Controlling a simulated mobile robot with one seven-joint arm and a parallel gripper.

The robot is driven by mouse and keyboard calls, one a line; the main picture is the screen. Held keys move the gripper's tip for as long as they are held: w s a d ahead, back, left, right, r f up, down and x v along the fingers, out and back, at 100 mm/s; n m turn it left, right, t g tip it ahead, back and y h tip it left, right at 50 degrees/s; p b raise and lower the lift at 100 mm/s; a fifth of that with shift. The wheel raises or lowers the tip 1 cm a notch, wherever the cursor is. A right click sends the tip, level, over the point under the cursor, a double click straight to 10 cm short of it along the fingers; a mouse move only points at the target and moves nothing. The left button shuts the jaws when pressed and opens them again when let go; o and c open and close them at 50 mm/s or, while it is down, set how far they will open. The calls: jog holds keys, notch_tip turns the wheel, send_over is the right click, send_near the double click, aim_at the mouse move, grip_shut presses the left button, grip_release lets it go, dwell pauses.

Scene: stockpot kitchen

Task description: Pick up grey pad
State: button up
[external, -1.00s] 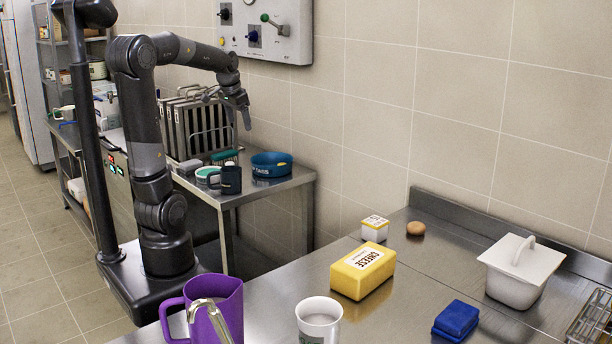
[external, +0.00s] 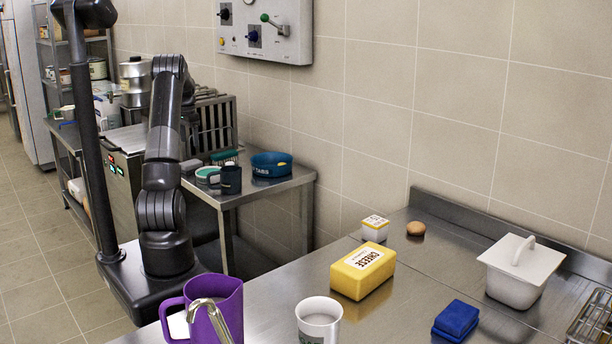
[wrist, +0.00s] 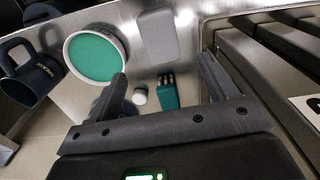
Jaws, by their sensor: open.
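The grey pad (wrist: 158,36) is a flat, light grey rounded rectangle on the steel side table. In the wrist view it lies near the top middle, beyond my fingertips and apart from them. In the external view it shows small at the left of the side table (external: 190,165), beside my arm. My gripper (wrist: 168,80) is open in the wrist view, with nothing held between its fingers. In the external view my gripper is hidden behind my arm.
A teal-topped round container (wrist: 95,55) and a dark mug (wrist: 30,75) stand left of the pad. A teal brush-like item (wrist: 167,92) and a small white item (wrist: 139,96) lie below it. A dark slatted rack (wrist: 255,60) stands at right. A blue bowl (external: 271,164) is farther along.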

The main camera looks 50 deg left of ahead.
aim_at(191, 162)
notch_tip(191, 162, down, 11)
jog(key=shift+s+r, duration=0.1)
dwell(0.5)
jog(key=shift+c, duration=0.5)
jog(key=c, duration=0.9)
jog(key=shift+c, duration=0.2)
